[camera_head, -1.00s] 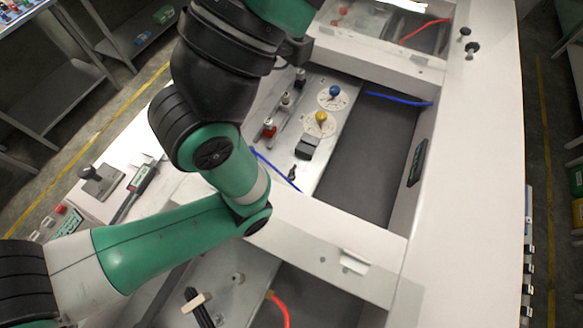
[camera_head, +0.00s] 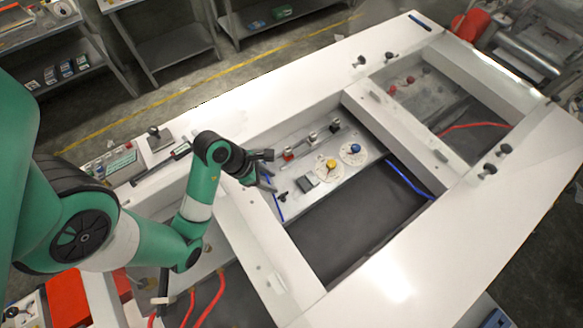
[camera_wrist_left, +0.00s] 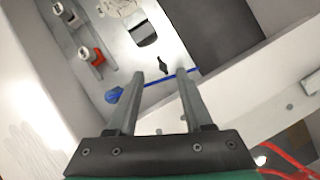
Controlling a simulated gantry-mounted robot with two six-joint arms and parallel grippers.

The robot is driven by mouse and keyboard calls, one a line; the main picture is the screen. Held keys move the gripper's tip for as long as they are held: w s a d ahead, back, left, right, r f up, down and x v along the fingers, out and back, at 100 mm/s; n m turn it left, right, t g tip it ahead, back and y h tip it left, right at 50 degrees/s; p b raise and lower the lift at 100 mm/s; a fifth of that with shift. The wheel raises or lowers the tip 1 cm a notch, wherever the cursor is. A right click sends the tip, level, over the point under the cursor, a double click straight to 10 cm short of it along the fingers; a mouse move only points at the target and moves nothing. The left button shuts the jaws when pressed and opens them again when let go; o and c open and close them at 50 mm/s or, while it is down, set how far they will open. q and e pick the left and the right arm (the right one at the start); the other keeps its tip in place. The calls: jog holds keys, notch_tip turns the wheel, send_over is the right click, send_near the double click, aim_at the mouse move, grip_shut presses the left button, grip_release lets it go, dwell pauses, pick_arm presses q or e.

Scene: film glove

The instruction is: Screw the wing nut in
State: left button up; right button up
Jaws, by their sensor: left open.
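A small black wing-shaped piece, which looks like the wing nut (camera_head: 283,197), stands on the grey metal panel (camera_head: 330,178) near the panel's front edge. In the left wrist view the wing nut (camera_wrist_left: 163,67) shows just beyond the gap between my fingertips, apart from both. My left gripper (camera_head: 268,182) reaches in over the panel from the left, with its fingers apart and nothing between them. In the left wrist view the left gripper (camera_wrist_left: 161,74) points at the wing nut. How deep the wing nut sits cannot be told. My right gripper is not in view.
A blue cable (camera_head: 408,180) lies at the right of the dark recess (camera_head: 345,222). White frame walls (camera_head: 262,240) surround the opening.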

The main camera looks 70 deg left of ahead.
pick_arm(q)
jog(key=s, duration=0.2)
jog(key=g+b, duration=0.1)
jog(key=b, duration=0.3)
send_near(283, 195)
jog(key=f, duration=0.1)
jog(key=b+x, duration=0.1)
jog(key=x, duration=0.6)
jog(key=shift+w+f+b, duration=0.1)
jog(key=shift+w+b, duration=0.05)
jog(key=shift+b, duration=0.15)
grip_shut()
